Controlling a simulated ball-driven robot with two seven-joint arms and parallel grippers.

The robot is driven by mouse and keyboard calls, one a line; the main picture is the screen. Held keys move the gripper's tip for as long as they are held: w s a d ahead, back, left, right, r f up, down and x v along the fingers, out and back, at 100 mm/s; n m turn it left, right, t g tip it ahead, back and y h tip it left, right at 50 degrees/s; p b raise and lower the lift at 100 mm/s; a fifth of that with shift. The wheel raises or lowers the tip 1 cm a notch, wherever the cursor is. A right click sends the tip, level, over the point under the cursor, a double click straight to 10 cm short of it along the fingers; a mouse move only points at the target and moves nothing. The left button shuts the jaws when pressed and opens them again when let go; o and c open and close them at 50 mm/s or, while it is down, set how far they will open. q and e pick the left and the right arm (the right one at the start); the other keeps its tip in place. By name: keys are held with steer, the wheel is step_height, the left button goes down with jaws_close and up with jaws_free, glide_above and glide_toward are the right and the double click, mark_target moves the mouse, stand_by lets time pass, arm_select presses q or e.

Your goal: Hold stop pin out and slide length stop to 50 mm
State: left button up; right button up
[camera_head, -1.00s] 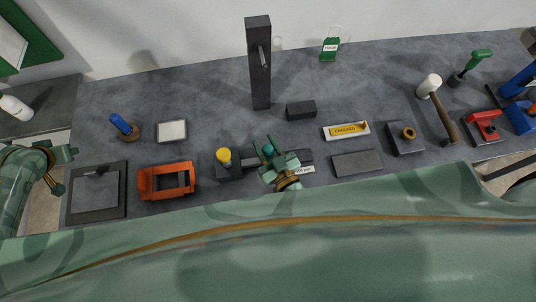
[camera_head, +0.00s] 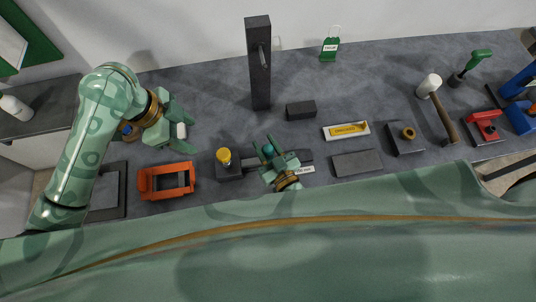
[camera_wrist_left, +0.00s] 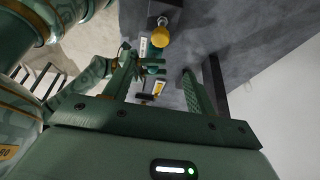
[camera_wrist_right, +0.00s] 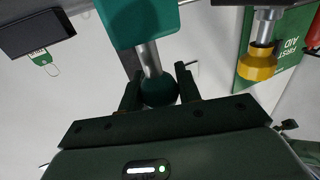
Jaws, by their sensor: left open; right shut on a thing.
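The length stop fixture has a dark block (camera_head: 229,172) with a yellow-knobbed pin (camera_head: 223,156), which looks like the stop pin. The yellow knob also shows in the left wrist view (camera_wrist_left: 160,38) and the right wrist view (camera_wrist_right: 258,64). A teal stop block (camera_wrist_right: 138,20) carries a silver stem and a dark teal ball knob (camera_wrist_right: 159,90). My right gripper (camera_head: 272,158) is shut on that ball knob. A white label (camera_head: 304,170) lies beside it, too small to read surely. My left gripper (camera_head: 188,124) is open and empty, up and left of the yellow knob.
An orange frame (camera_head: 167,181) sits left of the fixture. A tall dark post (camera_head: 259,65) stands behind it, with a black block (camera_head: 301,110) nearby. A yellow-labelled tray (camera_head: 346,131) and flat grey pad (camera_head: 357,163) lie to the right.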

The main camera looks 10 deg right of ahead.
arm_select(q)
steer(key=x, duration=1.6)
steer(key=shift+a, duration=0.1)
steer(key=shift+c, duration=0.3)
steer(key=c, duration=0.9)
steer(key=shift+c, duration=0.2)
